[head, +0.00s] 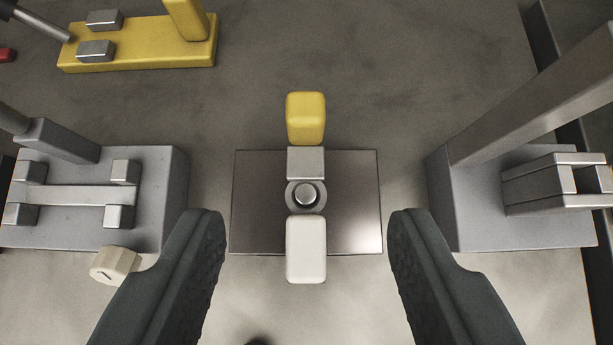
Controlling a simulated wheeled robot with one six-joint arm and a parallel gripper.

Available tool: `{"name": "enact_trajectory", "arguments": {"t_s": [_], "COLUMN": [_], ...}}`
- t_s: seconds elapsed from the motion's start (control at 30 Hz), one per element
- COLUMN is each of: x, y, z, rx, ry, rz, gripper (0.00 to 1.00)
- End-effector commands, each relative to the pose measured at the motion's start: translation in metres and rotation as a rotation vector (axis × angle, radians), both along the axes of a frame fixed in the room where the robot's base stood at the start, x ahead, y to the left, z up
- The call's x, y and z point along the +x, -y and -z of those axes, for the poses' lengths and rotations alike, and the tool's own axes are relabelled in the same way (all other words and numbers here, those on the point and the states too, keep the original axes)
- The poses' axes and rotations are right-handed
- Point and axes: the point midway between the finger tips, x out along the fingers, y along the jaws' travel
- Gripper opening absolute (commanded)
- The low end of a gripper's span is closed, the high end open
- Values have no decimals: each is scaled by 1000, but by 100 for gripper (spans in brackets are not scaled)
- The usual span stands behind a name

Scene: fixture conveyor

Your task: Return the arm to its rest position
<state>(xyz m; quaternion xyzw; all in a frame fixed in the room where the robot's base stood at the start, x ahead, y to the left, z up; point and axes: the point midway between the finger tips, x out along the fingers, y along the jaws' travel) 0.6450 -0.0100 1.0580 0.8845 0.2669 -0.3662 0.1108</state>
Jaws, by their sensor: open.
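My gripper (307,240) shows at the bottom of the head view, its two dark ridged fingers spread wide apart. Nothing is held between the fingers. Between and beyond them lies a square grey metal plate (255,200). On the plate is a round silver knob or pin (306,194) in a collar, with a grey block (306,162) behind it. A white rounded block (306,250) lies at the plate's near edge and a yellow rounded block (306,118) at its far edge. I cannot tell how far the fingers are above these parts.
A grey fixture (160,200) with small metal blocks stands at left, with a cream knob (115,264) at its near edge. Another grey fixture (470,205) with a slanted bar stands at right. A yellow base (140,58) lies far left. The floor at the top middle is clear.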

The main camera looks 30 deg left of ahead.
Motion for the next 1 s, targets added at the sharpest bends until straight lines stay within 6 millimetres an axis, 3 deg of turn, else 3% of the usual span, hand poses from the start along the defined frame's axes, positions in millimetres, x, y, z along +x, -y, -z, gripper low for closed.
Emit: {"name": "enact_trajectory", "arguments": {"t_s": [0.23, 1.0], "x": [-25, -162], "y": [-2, -2], "z": [-8, -44], "rx": [-19, 10], "ry": [33, 361], "rz": [80, 455], "gripper": [49, 49]}}
